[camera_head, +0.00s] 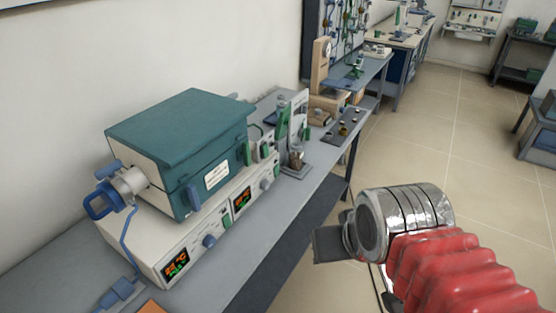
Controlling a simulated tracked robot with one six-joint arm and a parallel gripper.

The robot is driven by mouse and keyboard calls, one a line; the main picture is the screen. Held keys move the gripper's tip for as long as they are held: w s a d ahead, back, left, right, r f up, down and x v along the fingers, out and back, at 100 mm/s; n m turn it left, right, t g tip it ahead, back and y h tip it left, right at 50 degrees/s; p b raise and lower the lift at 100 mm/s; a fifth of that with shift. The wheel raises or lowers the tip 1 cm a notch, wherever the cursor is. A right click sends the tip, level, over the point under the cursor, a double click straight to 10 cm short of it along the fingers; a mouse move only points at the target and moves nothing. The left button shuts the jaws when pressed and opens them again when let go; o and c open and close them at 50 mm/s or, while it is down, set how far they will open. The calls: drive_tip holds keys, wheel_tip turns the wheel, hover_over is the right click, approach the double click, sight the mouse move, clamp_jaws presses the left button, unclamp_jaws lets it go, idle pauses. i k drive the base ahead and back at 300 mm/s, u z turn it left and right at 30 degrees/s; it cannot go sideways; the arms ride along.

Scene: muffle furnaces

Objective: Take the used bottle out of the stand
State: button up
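A small bottle (297,157) with clear glass and brown contents at its bottom sits in a stand (302,110) on the bench, just right of the furnace. The stand has a dark flat base and upright white and green parts. The bottle looks upright. My gripper (328,245) is at the lower right, in front of the bench edge and well apart from the bottle. It shows as a dark grey block beyond the metal wrist. Its fingers cannot be told apart, so its opening is unclear.
A teal-topped muffle furnace (180,145) with a lit control panel (210,235) fills the left of the bench (262,248). A dark plate with small items (344,133) and wooden apparatus (321,65) stand farther back. The tiled floor (440,120) at right is open.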

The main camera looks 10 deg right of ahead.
sight(297, 152)
drive_tip(key=u, duration=4.35)
drive_tip(key=k, duration=1.15)
drive_tip(key=u, duration=0.1)
